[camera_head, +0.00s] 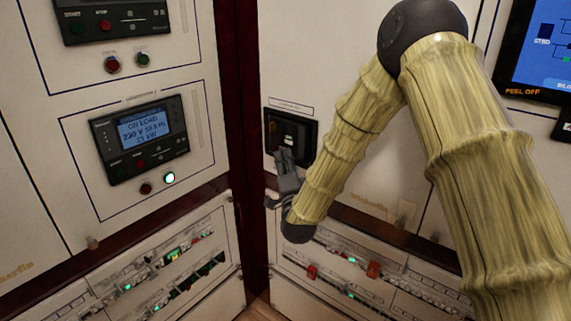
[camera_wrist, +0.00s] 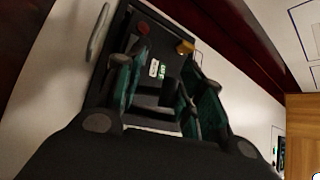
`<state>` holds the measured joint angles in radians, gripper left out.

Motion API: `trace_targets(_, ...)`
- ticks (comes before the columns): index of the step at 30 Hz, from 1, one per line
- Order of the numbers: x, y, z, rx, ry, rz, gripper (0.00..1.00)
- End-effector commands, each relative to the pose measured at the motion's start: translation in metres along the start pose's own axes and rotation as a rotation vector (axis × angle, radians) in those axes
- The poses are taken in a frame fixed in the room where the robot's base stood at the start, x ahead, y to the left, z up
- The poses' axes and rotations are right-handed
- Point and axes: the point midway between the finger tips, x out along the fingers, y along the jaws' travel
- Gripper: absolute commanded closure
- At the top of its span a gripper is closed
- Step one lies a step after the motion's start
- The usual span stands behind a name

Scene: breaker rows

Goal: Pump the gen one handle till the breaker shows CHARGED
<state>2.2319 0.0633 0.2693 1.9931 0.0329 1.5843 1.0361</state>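My gripper (camera_head: 284,158) is at the lower front of the breaker. In the wrist view its two fingers (camera_wrist: 165,90) stand apart, with the breaker face visible between them. A dark bar lies low between the fingers; I cannot tell whether it is the handle.
A generator display (camera_head: 140,133) reading "ON LOAD" is on the left panel. Rows of small breakers (camera_head: 175,257) run along the low panels. A dark red corner post (camera_head: 235,100) stands left of the breaker. A screen (camera_head: 540,50) is at upper right.

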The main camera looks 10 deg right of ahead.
Motion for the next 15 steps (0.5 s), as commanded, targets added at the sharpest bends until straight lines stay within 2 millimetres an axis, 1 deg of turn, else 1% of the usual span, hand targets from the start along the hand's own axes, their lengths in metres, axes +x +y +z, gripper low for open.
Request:
trace_targets(5,-0.013,0.001,0.0,0.0,-0.001,0.003,0.63)
trace_targets(8,-0.029,0.002,0.0,0.0,-0.001,0.005,0.63)
trace_targets(15,-0.074,0.002,-0.001,0.0,-0.001,0.005,0.63)
